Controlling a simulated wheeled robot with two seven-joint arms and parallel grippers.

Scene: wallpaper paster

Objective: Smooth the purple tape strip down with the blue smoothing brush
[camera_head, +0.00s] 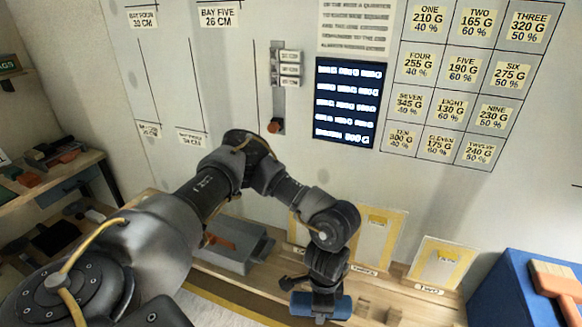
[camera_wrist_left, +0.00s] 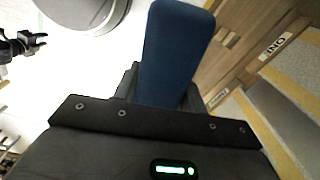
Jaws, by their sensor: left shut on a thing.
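My left gripper (camera_head: 318,284) reaches down over the wooden ledge at the foot of the wall. It is shut on a blue thing (camera_head: 338,307), which I take to be the blue smoothing brush. In the left wrist view the brush's blue body (camera_wrist_left: 178,50) stands between the fingers; its bristles do not show. A small dark gripper, apparently my right one (camera_wrist_left: 38,42), shows at the upper left of the left wrist view; its jaws are too small to judge. I see no purple tape strip in either view.
A grey tray (camera_head: 232,248) sits left of my left gripper. Yellow-edged sample panels (camera_head: 440,264) lean on the wooden ledge (camera_head: 405,302). A blue box (camera_head: 505,290) with an orange-and-tan brush (camera_head: 556,280) stands at right. Shelves (camera_head: 60,180) stand at left. The labelled wall (camera_head: 430,195) rises behind.

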